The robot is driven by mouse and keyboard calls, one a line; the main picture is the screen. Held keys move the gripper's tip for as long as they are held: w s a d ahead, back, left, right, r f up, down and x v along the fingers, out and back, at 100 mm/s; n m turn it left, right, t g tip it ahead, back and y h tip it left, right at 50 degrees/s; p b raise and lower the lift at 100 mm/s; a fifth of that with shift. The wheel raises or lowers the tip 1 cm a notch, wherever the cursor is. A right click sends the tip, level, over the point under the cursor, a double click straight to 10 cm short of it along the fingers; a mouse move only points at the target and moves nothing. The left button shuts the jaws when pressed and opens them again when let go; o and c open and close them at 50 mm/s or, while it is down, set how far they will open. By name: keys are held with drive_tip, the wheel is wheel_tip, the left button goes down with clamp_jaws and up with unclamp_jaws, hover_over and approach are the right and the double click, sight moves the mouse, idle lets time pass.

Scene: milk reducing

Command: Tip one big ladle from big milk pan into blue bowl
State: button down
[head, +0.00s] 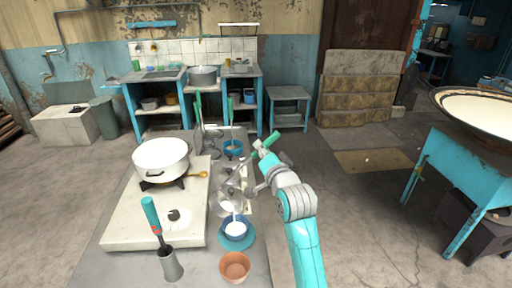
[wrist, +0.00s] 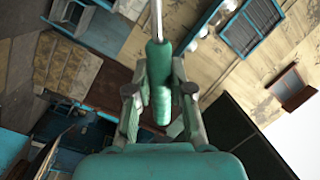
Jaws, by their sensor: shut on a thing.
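My gripper (head: 267,163) is shut on the green handle of a ladle, above the table. In the wrist view, the green handle (wrist: 160,75) lies between the two fingers of my gripper (wrist: 160,95). The metal ladle (head: 226,207) is tilted over the blue bowl (head: 235,238), with a white stream of milk between them. The bowl holds milk and stands on a blue saucer (head: 248,241). A wide, dark-rimmed pan of milk (head: 480,108) stands on a turquoise stand at the right. The ladle's inside is hard to make out.
A white pot (head: 161,160) stands on a burner on the pale slab (head: 125,215). A terracotta bowl (head: 235,266) is close in front of the saucer. A grey cup (head: 171,265) holds a green-handled tool. Another blue bowl (head: 232,148) is farther back. Floor is open between table and stand.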

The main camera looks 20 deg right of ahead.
drive_tip(key=d+f+m, duration=0.6)
drive_tip(key=d+f, duration=0.1)
drive_tip(key=f, duration=0.3)
drive_tip(key=shift+s+d+m, duration=0.2)
drive_tip(key=shift+s+m, duration=0.1)
drive_tip(key=shift+s, duration=0.1)
idle(0.3)
idle(0.5)
